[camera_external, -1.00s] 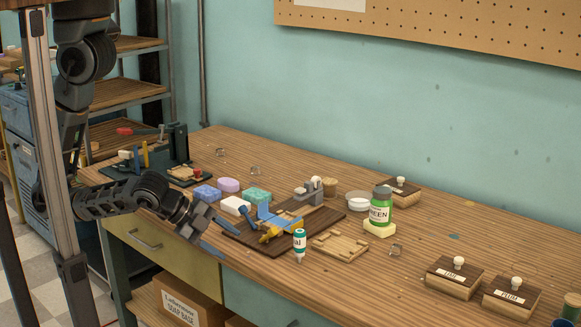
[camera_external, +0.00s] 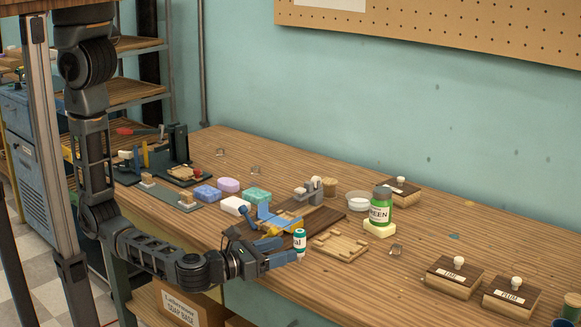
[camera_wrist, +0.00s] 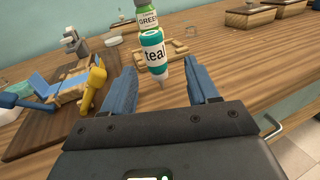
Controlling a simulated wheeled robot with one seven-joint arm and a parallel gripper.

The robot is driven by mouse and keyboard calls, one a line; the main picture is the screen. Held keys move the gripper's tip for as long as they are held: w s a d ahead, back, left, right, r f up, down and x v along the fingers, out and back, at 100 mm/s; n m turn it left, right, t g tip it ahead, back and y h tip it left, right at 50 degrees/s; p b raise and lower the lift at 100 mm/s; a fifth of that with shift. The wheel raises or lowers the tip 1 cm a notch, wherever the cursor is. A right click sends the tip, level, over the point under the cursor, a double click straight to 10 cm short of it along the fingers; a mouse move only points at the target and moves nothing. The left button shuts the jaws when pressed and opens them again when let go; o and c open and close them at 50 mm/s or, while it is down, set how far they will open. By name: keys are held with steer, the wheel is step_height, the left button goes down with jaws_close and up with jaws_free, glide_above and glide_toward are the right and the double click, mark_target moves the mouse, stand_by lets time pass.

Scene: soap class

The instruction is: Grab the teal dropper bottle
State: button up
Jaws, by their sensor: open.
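In the wrist view my gripper (camera_wrist: 160,72) has one finger on each side of the bottle's line, with the bottle at or just beyond the fingertips. Contact cannot be told.
A blue and yellow tool (camera_external: 272,222) lies on a dark board left of the bottle. A wooden tray (camera_external: 340,246) sits just right of it. A green bottle (camera_external: 380,208) stands behind on a pale soap block. Stamps (camera_external: 454,277) lie farther right.

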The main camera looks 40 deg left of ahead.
mark_target(300, 242)
steer(key=shift+a+p+x, duration=0.15)
steer(key=shift+p+x, duration=0.1)
steer(key=shift+x, duration=1.35)
steer(key=shift+a+p+x, duration=0.15)
steer(key=shift+p+x, duration=0.05)
steer(key=shift+x, duration=1.4)
steer(key=shift+w, duration=0.1)
steer(key=shift+c, duration=0.4)
steer(key=c, duration=0.9)
